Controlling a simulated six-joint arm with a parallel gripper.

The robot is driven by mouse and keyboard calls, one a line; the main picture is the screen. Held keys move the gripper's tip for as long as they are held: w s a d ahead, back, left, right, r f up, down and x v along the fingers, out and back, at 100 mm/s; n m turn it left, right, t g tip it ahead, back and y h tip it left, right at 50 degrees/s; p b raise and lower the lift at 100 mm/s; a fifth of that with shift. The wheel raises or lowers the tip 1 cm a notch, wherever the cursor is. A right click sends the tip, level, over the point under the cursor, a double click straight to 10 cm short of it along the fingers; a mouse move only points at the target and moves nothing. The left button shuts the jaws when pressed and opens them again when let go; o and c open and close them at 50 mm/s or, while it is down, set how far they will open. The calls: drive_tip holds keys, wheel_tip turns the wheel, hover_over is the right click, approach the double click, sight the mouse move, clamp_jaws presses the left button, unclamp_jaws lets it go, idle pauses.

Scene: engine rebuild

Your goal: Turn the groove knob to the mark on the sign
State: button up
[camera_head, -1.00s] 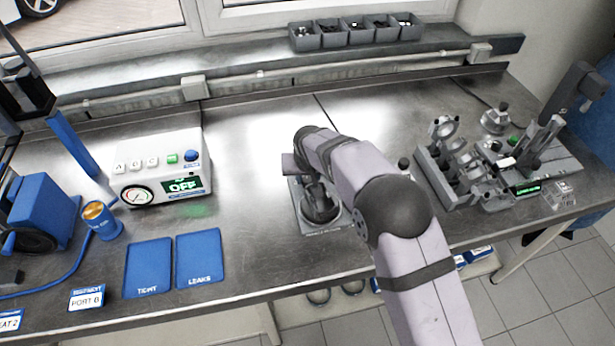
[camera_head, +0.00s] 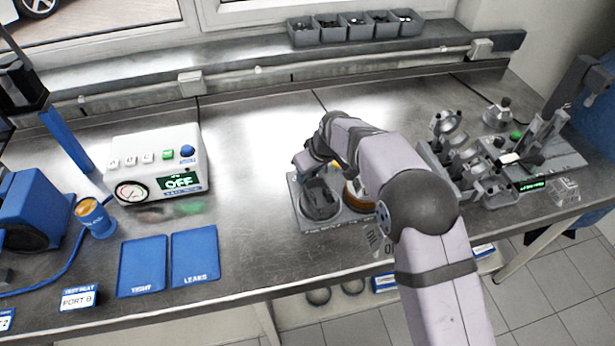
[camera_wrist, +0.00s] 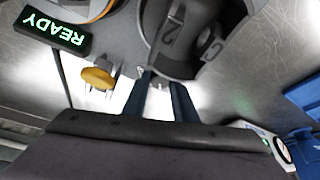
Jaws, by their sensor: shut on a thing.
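The groove knob (camera_head: 320,201) is a dark round dial on a grey plate near the bench's front edge. In the wrist view it (camera_wrist: 178,40) carries a raised piece and the characters 2 and C. My gripper (camera_wrist: 161,78) has its two fingertips close together at the knob's edge, shut on it; the exact contact is partly hidden. A small white pointer mark lies on the plate beside the left fingertip. A small sign (camera_head: 375,241), partly covered by my arm, stands at the plate's front right; its text is unreadable.
A display reading READY (camera_wrist: 55,35) and an orange button (camera_wrist: 98,78) lie beside the knob. A white box reading OFF (camera_head: 160,165) and two blue mats (camera_head: 195,256) stand left. Metal fixtures (camera_head: 480,165) stand right.

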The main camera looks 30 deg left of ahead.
drive_tip(key=shift+w+n+g+b, duration=0.1)
drive_tip(key=shift+n+g+b, duration=0.65)
drive_tip(key=shift+n, duration=0.75)
drive_tip(key=o, duration=1)
drive_tip(key=shift+b+v, duration=1.4)
drive_tip(key=shift+v, duration=2.35)
drive_tip(key=shift+o, duration=0.2)
drive_tip(key=shift+f, duration=0.1)
